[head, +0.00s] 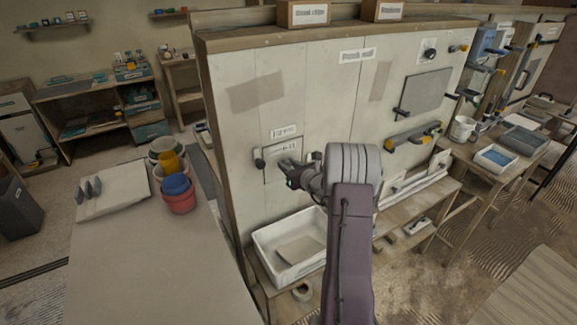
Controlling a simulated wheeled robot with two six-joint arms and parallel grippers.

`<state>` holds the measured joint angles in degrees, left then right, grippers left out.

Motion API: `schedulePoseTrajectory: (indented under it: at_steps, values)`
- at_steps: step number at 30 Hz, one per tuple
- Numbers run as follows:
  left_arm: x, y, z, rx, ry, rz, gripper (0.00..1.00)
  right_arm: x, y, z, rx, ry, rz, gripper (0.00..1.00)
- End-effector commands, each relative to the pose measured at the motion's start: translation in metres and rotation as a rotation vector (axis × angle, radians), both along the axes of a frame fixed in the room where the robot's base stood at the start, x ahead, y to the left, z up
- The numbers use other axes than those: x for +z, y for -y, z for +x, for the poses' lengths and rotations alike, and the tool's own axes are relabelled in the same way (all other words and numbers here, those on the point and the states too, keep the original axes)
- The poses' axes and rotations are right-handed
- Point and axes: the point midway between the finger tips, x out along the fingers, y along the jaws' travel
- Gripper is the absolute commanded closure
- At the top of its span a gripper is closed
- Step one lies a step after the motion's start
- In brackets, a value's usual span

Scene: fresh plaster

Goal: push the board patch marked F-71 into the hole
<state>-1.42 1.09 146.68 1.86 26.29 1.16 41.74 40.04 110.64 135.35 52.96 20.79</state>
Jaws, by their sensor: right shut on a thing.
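The board patch (272,176) is a pale square panel at the upright plaster wall, left of the middle in the head view. A small label (289,147) sits at its upper part, too small to read surely. My right gripper (288,168) is in front of the patch and shut on it; the fingers and wrist hide its right part. The patch lies close to the wall face, but I cannot tell how deep it sits in the hole. The hole's edges are mostly hidden. My left gripper is not in view.
Another label (284,132) is on the wall above the patch, and a dark knob (259,158) is at its left. A white tray (262,241) stands below. Nested buckets (178,193) and a pale board (112,190) are on the left table (150,260). A grey panel (427,91) hangs at right.

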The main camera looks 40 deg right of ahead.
Motion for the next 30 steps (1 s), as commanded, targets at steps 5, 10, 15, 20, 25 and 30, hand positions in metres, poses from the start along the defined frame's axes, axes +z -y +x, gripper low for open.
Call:
schedulePoseTrajectory:
  at_steps: [5,10,15,20,25,30]
  values:
    - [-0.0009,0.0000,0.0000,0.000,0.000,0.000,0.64,0.0005,0.0002,0.0008,0.000,0.002,-0.001,1.00]
    - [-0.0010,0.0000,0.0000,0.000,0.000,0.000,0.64,0.0008,0.0002,0.0013,0.000,0.002,-0.001,0.46]
    - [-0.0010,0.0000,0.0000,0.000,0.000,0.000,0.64,0.0004,0.0001,0.0012,0.000,0.001,0.000,0.46]
    - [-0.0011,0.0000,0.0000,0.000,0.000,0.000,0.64,-0.0005,0.0000,0.0010,0.000,-0.001,0.000,0.35]
    - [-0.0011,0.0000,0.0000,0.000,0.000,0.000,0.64,-0.0003,0.0001,0.0011,0.000,-0.001,0.000,0.35]
    - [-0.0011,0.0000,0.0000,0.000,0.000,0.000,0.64,-0.0002,0.0001,0.0011,0.000,0.000,0.000,0.35]
